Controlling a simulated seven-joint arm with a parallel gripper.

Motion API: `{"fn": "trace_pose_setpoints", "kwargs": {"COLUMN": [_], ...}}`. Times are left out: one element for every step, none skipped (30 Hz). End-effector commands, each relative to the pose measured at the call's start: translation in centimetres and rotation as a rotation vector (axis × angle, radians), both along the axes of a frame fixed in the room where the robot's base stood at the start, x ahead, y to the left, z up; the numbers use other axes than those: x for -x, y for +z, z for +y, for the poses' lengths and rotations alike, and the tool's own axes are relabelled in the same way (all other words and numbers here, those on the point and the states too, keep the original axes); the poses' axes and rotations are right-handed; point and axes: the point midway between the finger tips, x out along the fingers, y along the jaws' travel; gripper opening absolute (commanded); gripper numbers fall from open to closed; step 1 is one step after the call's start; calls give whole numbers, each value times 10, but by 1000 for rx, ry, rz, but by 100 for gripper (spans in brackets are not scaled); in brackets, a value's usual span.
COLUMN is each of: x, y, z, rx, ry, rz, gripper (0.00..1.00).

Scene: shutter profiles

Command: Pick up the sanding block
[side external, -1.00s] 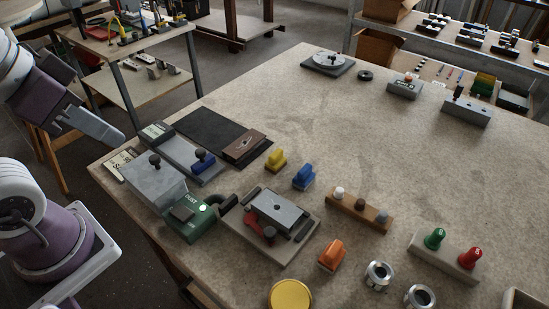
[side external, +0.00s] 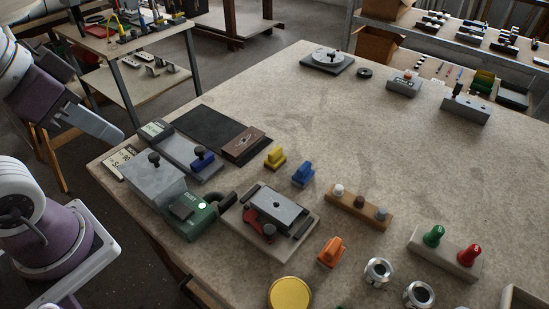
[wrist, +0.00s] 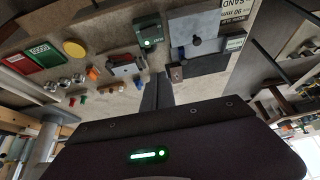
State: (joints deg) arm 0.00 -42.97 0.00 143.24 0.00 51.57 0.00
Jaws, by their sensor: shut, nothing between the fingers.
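A brown block (side external: 244,145) with a dark mark on top, which looks like the sanding block, lies at the right end of a flat black sheet (side external: 205,128). In the wrist view, the block (wrist: 176,74) shows just right of my fingertips, on the dark sheet. My gripper (side external: 118,136) is at the far left of the side view, above and off the bench's left edge. It is well apart from the block. In the wrist view, my gripper (wrist: 160,76) has its fingers together, with nothing held.
A grey box with a black knob (side external: 153,182), a green box (side external: 190,215) and a plate with a blue-knobbed slider (side external: 190,160) stand near the block. The bench middle (side external: 300,110) is clear.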

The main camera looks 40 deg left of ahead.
Motion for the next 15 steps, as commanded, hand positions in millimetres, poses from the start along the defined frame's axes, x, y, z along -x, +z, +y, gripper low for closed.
{"fn": "trace_pose_setpoints", "kwargs": {"x": [0, 0, 0, 0, 0, 0, 0, 0, 0, 0, 0, 0, 0, 0, 0], "y": [0, 0, 0, 0, 0, 0, 0, 0, 0, 0, 0, 0, 0, 0, 0], "z": [0, 0, 0, 0, 0, 0, 0, 0, 0, 0, 0, 0, 0, 0, 0], "rx": [0, 0, 0, 0, 0, 0, 0, 0, 0, 0, 0, 0, 0, 0, 0], "ry": [0, 0, 0, 0, 0, 0, 0, 0, 0, 0, 0, 0, 0, 0, 0], "rz": [0, 0, 0, 0, 0, 0, 0, 0, 0, 0, 0, 0, 0, 0, 0], "gripper": [0, 0, 0, 0, 0, 0, 0, 0, 0, 0, 2, 10, 16, 22, 29]}}
